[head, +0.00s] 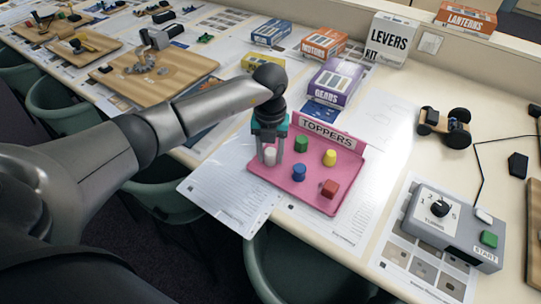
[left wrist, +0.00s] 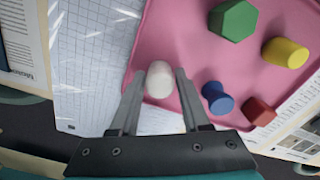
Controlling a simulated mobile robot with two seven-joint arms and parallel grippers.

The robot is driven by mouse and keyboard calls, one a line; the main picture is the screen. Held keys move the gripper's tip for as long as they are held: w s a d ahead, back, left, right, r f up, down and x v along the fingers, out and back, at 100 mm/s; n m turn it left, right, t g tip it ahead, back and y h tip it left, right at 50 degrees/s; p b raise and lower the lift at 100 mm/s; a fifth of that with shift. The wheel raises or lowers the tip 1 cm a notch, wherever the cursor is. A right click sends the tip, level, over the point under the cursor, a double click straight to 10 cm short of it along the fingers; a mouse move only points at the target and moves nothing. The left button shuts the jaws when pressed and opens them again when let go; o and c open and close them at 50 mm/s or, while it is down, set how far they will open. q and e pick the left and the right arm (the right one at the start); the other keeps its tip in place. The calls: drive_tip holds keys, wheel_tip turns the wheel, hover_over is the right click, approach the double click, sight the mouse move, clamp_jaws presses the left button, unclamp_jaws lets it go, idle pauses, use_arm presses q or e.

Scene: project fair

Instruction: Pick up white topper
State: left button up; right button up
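The white topper (head: 270,156) stands near the left corner of the pink TOPPERS tray (head: 318,199). It also shows in the left wrist view (left wrist: 159,80). My left gripper (head: 270,150) points down over it, with one finger on each side. In the left wrist view my left gripper (left wrist: 160,82) is open, with the topper between its fingertips and narrow gaps beside it. A green topper (head: 301,143), a yellow one (head: 329,157), a blue one (head: 299,172) and a red one (head: 329,188) stand on the same tray. My right gripper is not in view.
The purple GEARS box (head: 333,83) and the white LEVERS box (head: 390,40) stand behind the tray. A grey timer box (head: 453,228) with a dial stands to the right, and a wheeled car (head: 446,126) behind it. Wooden boards (head: 155,78) lie at the left.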

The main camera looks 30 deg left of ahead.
use_arm(q)
clamp_jaws()
drive_tip(key=shift+r, duration=0.1)
